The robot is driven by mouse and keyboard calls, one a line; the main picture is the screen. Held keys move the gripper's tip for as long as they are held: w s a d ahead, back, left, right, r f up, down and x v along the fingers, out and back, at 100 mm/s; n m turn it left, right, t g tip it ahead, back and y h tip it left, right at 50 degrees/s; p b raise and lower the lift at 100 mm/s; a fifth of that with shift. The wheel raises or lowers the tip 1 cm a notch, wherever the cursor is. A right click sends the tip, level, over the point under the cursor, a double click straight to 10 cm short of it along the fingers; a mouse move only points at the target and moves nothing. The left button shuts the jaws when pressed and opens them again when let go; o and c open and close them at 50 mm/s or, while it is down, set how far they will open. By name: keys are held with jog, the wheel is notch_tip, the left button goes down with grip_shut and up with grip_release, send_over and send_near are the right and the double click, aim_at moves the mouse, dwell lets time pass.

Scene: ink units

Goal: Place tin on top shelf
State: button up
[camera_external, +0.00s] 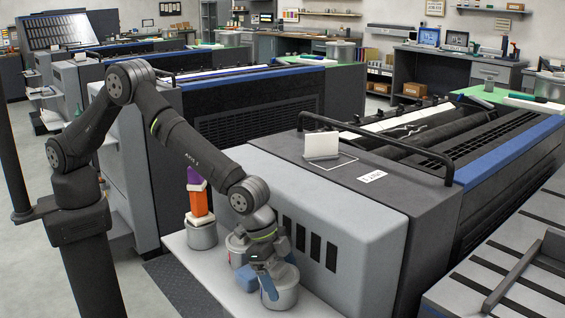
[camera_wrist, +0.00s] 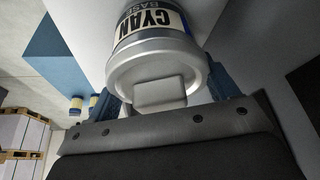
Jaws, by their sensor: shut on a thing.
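My gripper (camera_external: 270,272) points down over the pale platform and is shut on a grey metal tin (camera_external: 283,292). In the wrist view the tin (camera_wrist: 155,65) lies between the blue fingers of my gripper (camera_wrist: 167,92), its label reading "CYAN BASE". One blue finger shows against the tin's side in the external view. The tin's base is at or near the platform surface; I cannot tell if it touches. I cannot tell which surface is the top shelf.
Another tin (camera_external: 202,236) bears an orange block (camera_external: 198,204) and a purple one (camera_external: 195,176). The grey press housing (camera_external: 330,215) rises close behind on the right.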

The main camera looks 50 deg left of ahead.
jog(key=shift+f, duration=0.15)
jog(key=o, duration=1.3)
jog(key=shift+a+r, duration=0.15)
jog(key=shift+r, duration=0.45)
jog(key=v, duration=1.1)
